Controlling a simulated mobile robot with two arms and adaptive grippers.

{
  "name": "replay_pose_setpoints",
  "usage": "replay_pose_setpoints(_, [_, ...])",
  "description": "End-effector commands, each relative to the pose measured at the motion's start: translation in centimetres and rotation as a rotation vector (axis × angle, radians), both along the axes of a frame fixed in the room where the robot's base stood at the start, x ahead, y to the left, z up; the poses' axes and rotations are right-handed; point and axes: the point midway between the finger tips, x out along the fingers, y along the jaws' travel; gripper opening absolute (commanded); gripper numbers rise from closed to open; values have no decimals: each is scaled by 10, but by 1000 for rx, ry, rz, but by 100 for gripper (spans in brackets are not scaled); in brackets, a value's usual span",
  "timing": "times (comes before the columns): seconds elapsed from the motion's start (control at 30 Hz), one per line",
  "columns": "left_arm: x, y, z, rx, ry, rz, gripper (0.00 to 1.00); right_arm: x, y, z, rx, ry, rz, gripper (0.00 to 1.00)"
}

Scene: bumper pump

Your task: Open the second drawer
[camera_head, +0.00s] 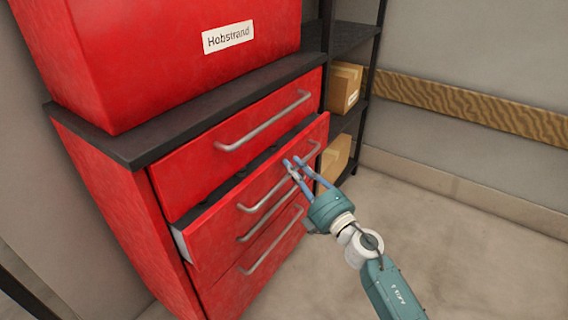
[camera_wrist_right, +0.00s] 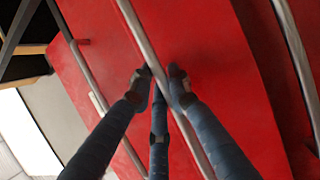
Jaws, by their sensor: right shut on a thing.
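The red cabinet's second drawer (camera_head: 220,233) stands partly out, its front ahead of the drawer above. Its grey bar handle (camera_head: 262,200) runs along the front. My right gripper (camera_head: 294,170) is at the right part of this handle. In the right wrist view, the fingers of my right gripper (camera_wrist_right: 160,77) are on either side of the handle bar (camera_wrist_right: 136,27), shut on it against the red drawer front (camera_wrist_right: 215,80). My left gripper is not in view.
The top drawer (camera_head: 240,130) is shut, and lower drawers with handles (camera_head: 270,240) sit below. A red box labelled Hobstrand (camera_head: 170,60) stands on the dark cabinet top. A shelf with cardboard boxes (camera_head: 343,88) is behind. The floor (camera_head: 470,250) at right is clear.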

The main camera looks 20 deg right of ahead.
Motion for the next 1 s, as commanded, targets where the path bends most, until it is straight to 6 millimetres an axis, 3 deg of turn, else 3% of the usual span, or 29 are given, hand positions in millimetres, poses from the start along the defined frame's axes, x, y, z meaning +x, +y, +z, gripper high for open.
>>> replay_pose_setpoints(0.3, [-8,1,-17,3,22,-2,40,-70,-52,-5,-2,9,3,0])
replay_pose_setpoints(0.6, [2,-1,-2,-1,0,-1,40,-130,-98,-4,0,7,3,0])
replay_pose_setpoints(0.8, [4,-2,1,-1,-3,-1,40,-158,-120,-4,2,6,4,0])
replay_pose_setpoints(1.0, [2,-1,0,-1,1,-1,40,-173,-132,-3,2,5,5,0])
